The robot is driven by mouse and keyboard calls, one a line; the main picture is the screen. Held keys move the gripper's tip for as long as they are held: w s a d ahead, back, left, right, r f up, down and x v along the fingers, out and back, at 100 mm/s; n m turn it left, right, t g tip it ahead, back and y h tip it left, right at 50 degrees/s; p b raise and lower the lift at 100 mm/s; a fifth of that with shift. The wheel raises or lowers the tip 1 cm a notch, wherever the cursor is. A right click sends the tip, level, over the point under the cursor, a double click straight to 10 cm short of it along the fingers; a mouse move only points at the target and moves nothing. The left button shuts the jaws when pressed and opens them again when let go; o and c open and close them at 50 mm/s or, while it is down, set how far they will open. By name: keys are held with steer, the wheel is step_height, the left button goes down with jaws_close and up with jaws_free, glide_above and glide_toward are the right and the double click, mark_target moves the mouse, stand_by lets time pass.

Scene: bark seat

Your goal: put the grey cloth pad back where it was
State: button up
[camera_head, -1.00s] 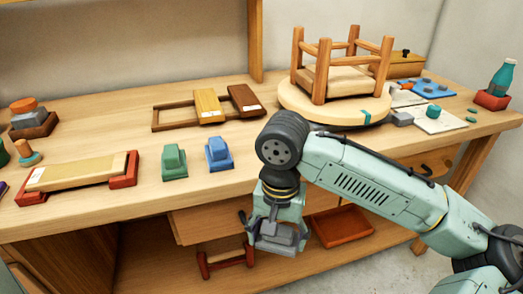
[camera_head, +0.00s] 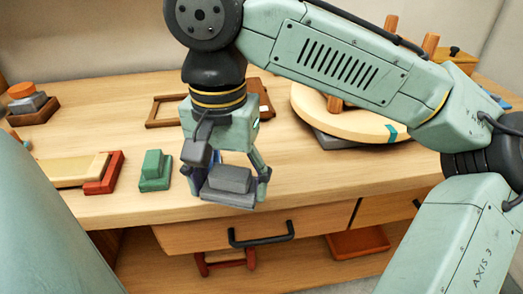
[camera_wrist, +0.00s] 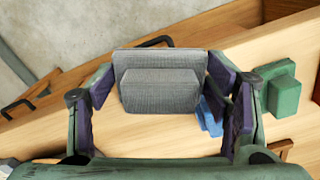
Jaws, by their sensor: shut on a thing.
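The grey cloth pad (camera_head: 228,187) is a stepped block with a wider base and a raised middle. My gripper (camera_head: 230,178) is shut on it and holds it over the front edge of the workbench. In the wrist view the pad (camera_wrist: 160,92) sits between the two fingers, its raised part facing the camera.
A drawer with a black handle (camera_head: 262,235) is below the bench edge. A red-ended holder (camera_head: 104,172) with a pale board lies at left. A round wooden disc (camera_head: 320,105) is at right behind my arm. A dark tray (camera_head: 33,108) with stacked pieces sits at far left.

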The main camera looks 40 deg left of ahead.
steer(key=w+a, duration=0.1)
steer(key=w, duration=0.3)
steer(key=w+a+p, duration=0.1)
steer(key=w+a, duration=0.1)
steer(key=w, duration=0.1)
steer(key=w+a+f+p, duration=0.1)
steer(key=w+a, duration=0.1)
steer(key=w, duration=0.2)
steer(key=shift+w, duration=0.3)
steer(key=shift+f, duration=1.85)
steer(key=shift+f, duration=0.15)
steer(key=shift+f, duration=0.1)
steer(key=o, duration=1.1)
step_height(320, 180, up, 12)
steer(key=shift+r, duration=0.25)
